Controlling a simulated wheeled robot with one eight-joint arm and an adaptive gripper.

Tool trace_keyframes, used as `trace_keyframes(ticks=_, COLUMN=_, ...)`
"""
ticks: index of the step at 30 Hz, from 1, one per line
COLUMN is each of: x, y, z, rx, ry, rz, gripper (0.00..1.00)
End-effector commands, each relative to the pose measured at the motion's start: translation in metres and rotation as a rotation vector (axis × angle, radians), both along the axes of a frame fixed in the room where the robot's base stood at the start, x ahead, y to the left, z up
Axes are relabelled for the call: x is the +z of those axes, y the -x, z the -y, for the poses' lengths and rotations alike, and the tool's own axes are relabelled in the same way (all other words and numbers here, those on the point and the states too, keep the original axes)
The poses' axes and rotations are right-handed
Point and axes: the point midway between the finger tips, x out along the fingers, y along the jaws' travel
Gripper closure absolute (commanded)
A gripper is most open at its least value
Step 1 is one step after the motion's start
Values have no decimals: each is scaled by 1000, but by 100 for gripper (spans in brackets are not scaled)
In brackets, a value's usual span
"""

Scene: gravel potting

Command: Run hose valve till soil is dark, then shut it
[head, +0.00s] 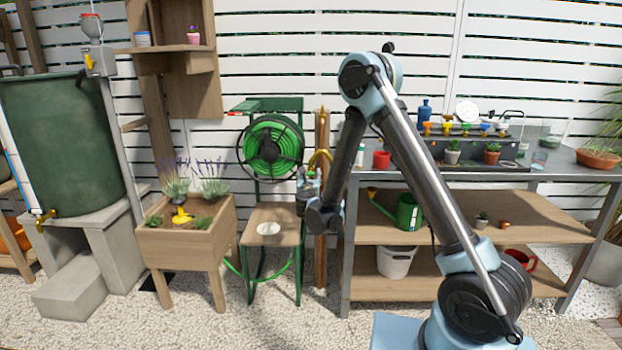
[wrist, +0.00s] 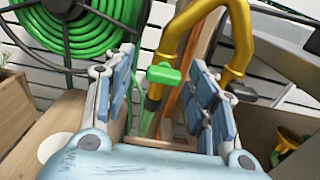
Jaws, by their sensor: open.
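The green valve lever (wrist: 163,73) sits on a gold pipe (wrist: 236,45) in the wrist view. My gripper (wrist: 165,82) is open, with the lever between its two blue-padded fingers; I see no finger closed on it. In the head view my gripper (head: 309,183) is in front of the wooden post (head: 322,255) that carries the gold pipe (head: 320,158). The green hose reel (head: 272,148) hangs left of it. The wooden planter (head: 184,248) holds lavender, low plants and a yellow sprinkler (head: 183,219). Its soil is too small to judge for darkness.
A potting bench (head: 420,240) with pots, a green watering can (head: 409,212) and a white bucket (head: 396,262) stands right of the post. A large green barrel (head: 65,140) stands on concrete blocks at left. Gravel (head: 190,325) lies open in front.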

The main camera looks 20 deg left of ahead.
Motion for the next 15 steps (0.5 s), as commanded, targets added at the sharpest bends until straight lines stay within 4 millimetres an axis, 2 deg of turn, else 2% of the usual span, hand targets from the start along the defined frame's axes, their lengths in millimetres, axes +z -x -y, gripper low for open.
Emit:
trace_keyframes(ticks=1, x=0, y=-1, z=2, rx=-2, ry=0, rz=0, gripper=48)
trace_keyframes(ticks=2, x=0, y=-2, z=3, rx=-3, ry=0, rz=0, gripper=53)
trace_keyframes(ticks=7, x=0, y=-3, z=5, rx=-6, ry=0, rz=0, gripper=91)
trace_keyframes(ticks=11, x=0, y=-4, z=1, rx=-7, ry=0, rz=0, gripper=92)
trace_keyframes(ticks=15, x=0, y=-4, z=5, rx=-6, ry=8, rz=2, gripper=92)
